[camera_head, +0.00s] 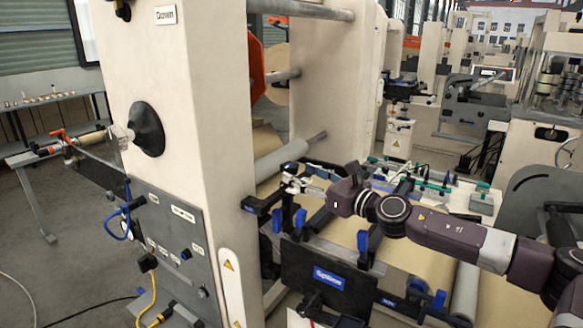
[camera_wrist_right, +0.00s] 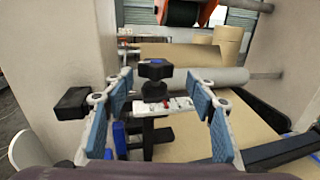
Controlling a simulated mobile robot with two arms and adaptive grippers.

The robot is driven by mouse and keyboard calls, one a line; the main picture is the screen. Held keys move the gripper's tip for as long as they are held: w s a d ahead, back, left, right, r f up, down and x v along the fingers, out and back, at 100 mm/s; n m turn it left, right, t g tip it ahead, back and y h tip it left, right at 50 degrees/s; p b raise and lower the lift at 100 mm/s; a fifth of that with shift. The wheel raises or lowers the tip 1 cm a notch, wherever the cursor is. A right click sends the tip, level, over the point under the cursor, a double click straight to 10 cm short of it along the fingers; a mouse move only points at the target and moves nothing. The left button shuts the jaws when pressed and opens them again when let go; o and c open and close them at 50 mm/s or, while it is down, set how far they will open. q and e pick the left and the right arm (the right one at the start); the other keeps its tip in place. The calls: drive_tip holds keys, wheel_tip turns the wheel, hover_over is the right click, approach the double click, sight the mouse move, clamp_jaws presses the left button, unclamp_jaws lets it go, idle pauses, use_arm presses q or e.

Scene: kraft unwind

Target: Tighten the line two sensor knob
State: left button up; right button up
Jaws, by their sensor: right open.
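A black lobed knob (camera_wrist_right: 155,69) stands upright on a short stem above a white sensor bracket (camera_wrist_right: 163,106) in the right wrist view. I cannot read a label telling which line it belongs to. My right gripper (camera_wrist_right: 162,90) is open, its blue-padded fingers spread on the left and right of the bracket and knob. The fingers appear apart from the knob. In the head view my right gripper (camera_head: 294,182) is at the sensor rail beside the machine's upright, and the knob is small and hard to make out there. My left gripper is not in view.
A cream upright (camera_head: 185,100) stands close left of the gripper. A black sign plate (camera_head: 325,278) and blue clamps (camera_head: 362,240) sit below it. A grey roller (camera_wrist_right: 205,78) runs behind the knob. Brown web (camera_head: 430,262) lies below my right arm.

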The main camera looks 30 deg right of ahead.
sight(292, 171)
drive_tip(key=shift+w+a+r+p, duration=0.25)
drive_tip(key=shift+w+a+p, duration=0.1)
drive_tip(key=shift+w+p, duration=0.1)
drive_tip(key=shift+w+r+p, duration=0.1)
drive_tip(key=shift+w+p, duration=0.25)
drive_tip(key=shift+p, duration=0.05)
drive_tip(key=shift+w+a+p, duration=0.1)
drive_tip(key=shift+w+p, duration=0.35)
drive_tip(key=shift+w, duration=0.1)
drive_tip(key=shift+w+a+f, duration=0.15)
drive_tip(key=shift+w+f, duration=0.15)
drive_tip(key=shift+w, duration=0.1)
drive_tip(key=shift+c, duration=0.2)
